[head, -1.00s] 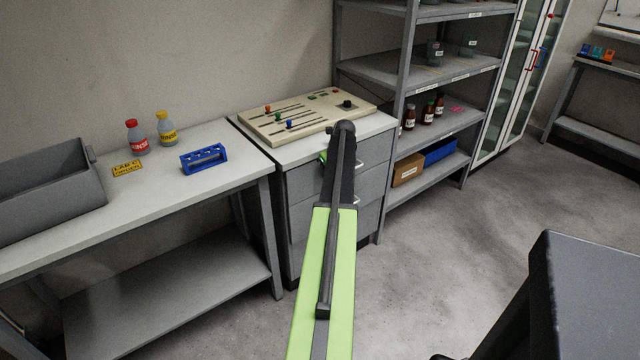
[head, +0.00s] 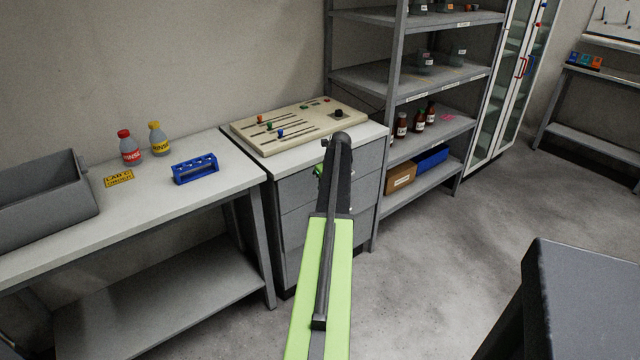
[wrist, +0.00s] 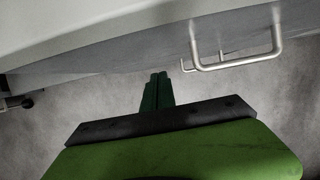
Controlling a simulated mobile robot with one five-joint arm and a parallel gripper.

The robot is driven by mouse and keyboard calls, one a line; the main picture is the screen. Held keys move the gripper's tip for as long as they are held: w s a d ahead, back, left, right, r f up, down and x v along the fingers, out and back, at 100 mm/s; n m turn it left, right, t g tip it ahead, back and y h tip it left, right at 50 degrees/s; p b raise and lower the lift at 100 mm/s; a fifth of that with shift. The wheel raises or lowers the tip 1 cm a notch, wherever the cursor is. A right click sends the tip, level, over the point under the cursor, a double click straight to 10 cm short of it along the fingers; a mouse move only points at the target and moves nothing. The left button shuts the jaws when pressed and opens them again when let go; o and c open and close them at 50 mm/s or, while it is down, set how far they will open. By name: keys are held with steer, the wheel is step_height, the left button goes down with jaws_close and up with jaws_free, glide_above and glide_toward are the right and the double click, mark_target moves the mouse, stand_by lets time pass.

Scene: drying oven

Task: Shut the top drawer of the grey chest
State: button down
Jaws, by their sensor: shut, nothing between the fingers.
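The grey chest (head: 296,225) stands under a white top between the bench and the shelving. Its top drawer (head: 294,188) is partly hidden behind my arm. I see no clear gap at its front, but cannot tell how far it stands out. In the wrist view a grey front with a metal bar handle (wrist: 236,62) crosses the upper part; I cannot tell which drawer it is. My gripper (wrist: 157,78) is shut and empty, its green fingers left of and below the handle, apart from it in the picture. In the head view my arm mostly hides it.
A beige control panel (head: 298,126) lies on the chest. The left bench (head: 130,215) holds two bottles, a blue rack and a grey bin. Shelving (head: 440,143) stands right of the chest. A dark table (head: 580,290) is at lower right; the floor between is clear.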

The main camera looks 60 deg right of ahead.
steer(key=s+p+v, duration=0.1)
steer(key=p+v, duration=0.8)
steer(key=v, duration=0.1)
steer(key=shift+s, duration=0.1)
steer(key=w+a+n+y+p, duration=0.1)
steer(key=w+a+n, duration=0.6)
steer(key=a, duration=0.5)
steer(key=w+a+n+g, duration=0.1)
steer(key=w+a+n, duration=0.4)
steer(key=w+a, duration=0.6)
steer(key=w+a+n+y+p, duration=0.1)
steer(key=w+a+n, duration=0.55)
steer(key=a, duration=0.65)
steer(key=a+n+g, duration=0.1)
steer(key=a+n, duration=1)
steer(key=a, duration=0.9)
steer(key=s+a+r+n+g+p, duration=0.1)
steer(key=a+n, duration=1.1)
steer(key=a, duration=0.9)
steer(key=shift+r+g, duration=0.3)
steer(key=shift+g, duration=0.1)
steer(key=shift+s, duration=0.15)
